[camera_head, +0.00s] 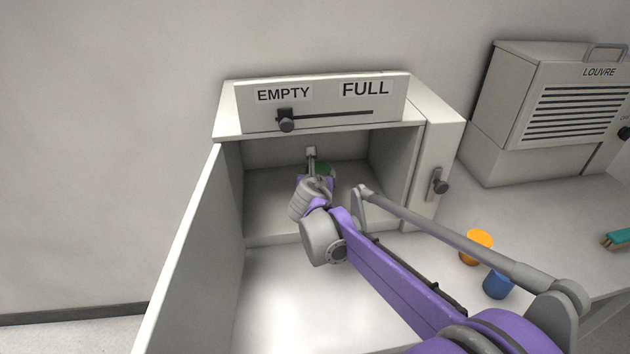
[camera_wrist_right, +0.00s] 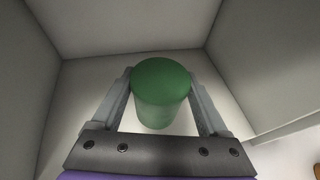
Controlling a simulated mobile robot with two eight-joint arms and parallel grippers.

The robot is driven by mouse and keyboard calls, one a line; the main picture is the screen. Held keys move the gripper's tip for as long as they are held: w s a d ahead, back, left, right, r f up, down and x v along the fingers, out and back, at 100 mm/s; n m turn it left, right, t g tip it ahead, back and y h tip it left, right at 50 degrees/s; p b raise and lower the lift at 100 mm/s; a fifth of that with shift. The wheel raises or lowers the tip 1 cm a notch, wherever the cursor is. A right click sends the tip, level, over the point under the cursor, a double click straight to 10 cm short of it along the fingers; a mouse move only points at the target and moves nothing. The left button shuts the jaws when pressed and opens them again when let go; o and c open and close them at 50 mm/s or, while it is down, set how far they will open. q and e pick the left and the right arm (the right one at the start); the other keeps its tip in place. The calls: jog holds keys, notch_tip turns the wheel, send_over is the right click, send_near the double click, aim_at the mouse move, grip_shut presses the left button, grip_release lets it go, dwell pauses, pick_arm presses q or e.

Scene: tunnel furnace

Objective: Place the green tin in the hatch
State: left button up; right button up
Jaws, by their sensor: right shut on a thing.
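The green tin (camera_wrist_right: 160,92) stands upright between the fingers of my right gripper (camera_wrist_right: 160,100) in the right wrist view. My right gripper is shut on it, inside the open hatch (camera_head: 233,165). Whether the tin's base touches the hatch floor I cannot tell. My left gripper is not in view.
The hatch door (camera_head: 190,250) stands open at the left. A slider panel marked EMPTY and FULL (camera_head: 325,100) is above the opening, with its knob near EMPTY. An orange cup (camera_head: 478,246), a blue cup (camera_head: 497,285) and a louvre box (camera_head: 550,115) are on the right.

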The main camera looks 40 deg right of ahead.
aim_at(316, 163)
jog(key=w+d, duration=0.2)
jog(key=w, duration=0.1)
jog(key=shift+w+r, duration=0.1)
jog(key=shift+w, duration=0.15)
jog(key=f, duration=0.6)
jog(key=shift+w+d+f, duration=0.15)
jog(key=shift+w+f, duration=0.2)
jog(key=shift+w+d+f, duration=0.1)
jog(key=shift+w+f, duration=0.05)
jog(key=shift+f, duration=0.1)
jog(key=shift+f, duration=0.1)
jog(key=o, duration=1.6)
jog(key=shift+r, duration=0.2)
jog(key=v, duration=1.2)
